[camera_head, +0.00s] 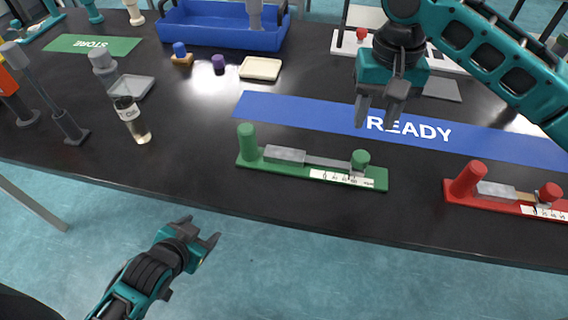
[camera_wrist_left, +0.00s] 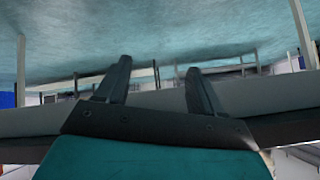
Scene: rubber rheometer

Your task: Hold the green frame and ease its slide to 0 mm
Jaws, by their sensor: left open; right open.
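The green frame (camera_head: 270,166) lies on the black table near its front edge. It has an upright green post at its left end, a grey block, a slide with a green knob (camera_head: 360,158) toward the right, and a white scale strip. The scale's reading is too small to tell. My right gripper (camera_head: 381,112) is open and empty above the blue READY strip, beyond the knob. My left gripper (camera_head: 200,231) is open and empty in front of the table edge, below and left of the frame. Its fingers also show in the left wrist view (camera_wrist_left: 155,80).
A similar red frame (camera_head: 490,195) lies to the right. The blue READY strip (camera_head: 300,112) runs behind the green frame. A bottle (camera_head: 131,120) stands at the left. A blue tray (camera_head: 222,32) and a green STORE mat (camera_head: 92,45) are at the back. The table between bottle and green frame is clear.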

